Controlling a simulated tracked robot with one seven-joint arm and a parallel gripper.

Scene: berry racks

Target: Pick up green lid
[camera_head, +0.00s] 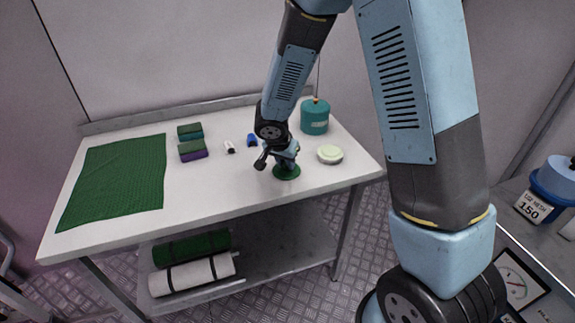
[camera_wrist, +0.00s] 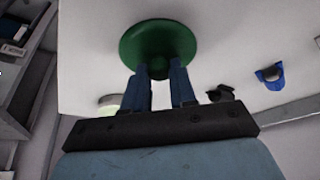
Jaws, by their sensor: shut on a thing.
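The green lid (camera_head: 287,172) is a round dark-green disc on the white table near its front edge, right of the middle. In the wrist view the green lid (camera_wrist: 137,40) shows with a round knob at its centre. My gripper (camera_head: 287,162) points down over it in the head view. In the wrist view my gripper (camera_wrist: 161,76) has its two blue fingers at the knob, shut on it. Whether the lid is touching the tabletop or slightly above it, I cannot tell.
A pale round object (camera_head: 330,154) lies close right of the lid, with a teal canister (camera_head: 315,116) behind. A blue item (camera_head: 252,140), a small white item (camera_head: 229,147) and sponge-like blocks (camera_head: 192,150) lie left. A green cloth (camera_head: 115,182) covers the table's left part.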

